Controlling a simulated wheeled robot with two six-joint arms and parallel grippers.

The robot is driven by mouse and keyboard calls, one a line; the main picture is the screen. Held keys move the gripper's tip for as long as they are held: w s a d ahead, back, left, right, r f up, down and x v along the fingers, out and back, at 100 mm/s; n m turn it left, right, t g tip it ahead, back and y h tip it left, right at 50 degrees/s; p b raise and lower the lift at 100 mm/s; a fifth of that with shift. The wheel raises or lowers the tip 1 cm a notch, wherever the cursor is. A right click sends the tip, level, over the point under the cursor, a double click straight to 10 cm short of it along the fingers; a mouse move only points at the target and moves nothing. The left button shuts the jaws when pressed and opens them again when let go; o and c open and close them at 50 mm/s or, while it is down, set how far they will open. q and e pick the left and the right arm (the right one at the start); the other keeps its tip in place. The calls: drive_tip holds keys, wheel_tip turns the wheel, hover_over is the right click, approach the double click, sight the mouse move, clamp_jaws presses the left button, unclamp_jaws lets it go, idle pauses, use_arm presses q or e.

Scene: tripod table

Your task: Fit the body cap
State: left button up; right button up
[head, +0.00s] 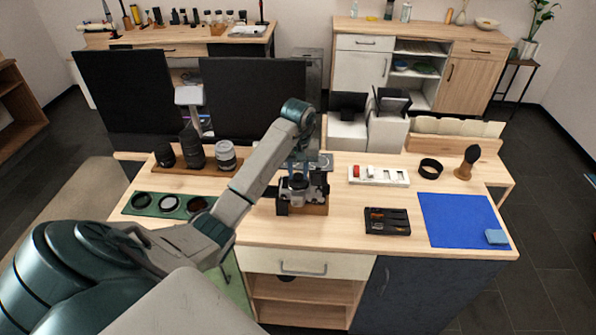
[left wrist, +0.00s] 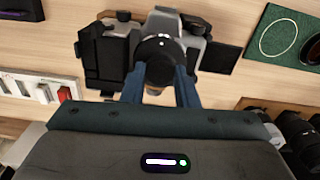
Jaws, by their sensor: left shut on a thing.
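The camera (head: 295,186), silver and black, sits on a small wooden stand (head: 302,209) near the middle of the table. It also shows in the left wrist view (left wrist: 193,48). My left gripper (head: 306,164) is at the camera. In the left wrist view, its two blue-grey fingers (left wrist: 160,76) are shut on a round black cap (left wrist: 158,52), which lies right in front of the camera's lens mount. The cap hides the mount, and I cannot tell whether the two touch. My right gripper is out of view.
Upright lenses (head: 195,153) stand on a wooden tray at the left, with a green mat (head: 152,208) of round filters before them. A white tray (head: 391,182), a black tool tray (head: 387,229), a blue cloth (head: 455,220) and a brush (head: 467,162) are at the right.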

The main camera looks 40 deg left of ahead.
use_arm(q)
drive_tip(key=shift+s+f, duration=0.1)
drive_tip(key=shift+f, duration=0.15)
drive_tip(key=shift+m, duration=0.7)
clamp_jaws()
drive_tip(key=o, duration=0.7)
unclamp_jaws()
drive_tip(key=o, duration=0.7)
drive_tip(key=shift+r, duration=0.1)
drive_tip(key=shift+c, duration=0.2)
drive_tip(key=shift+a, duration=0.1)
drive_tip(key=shift+r, duration=0.2)
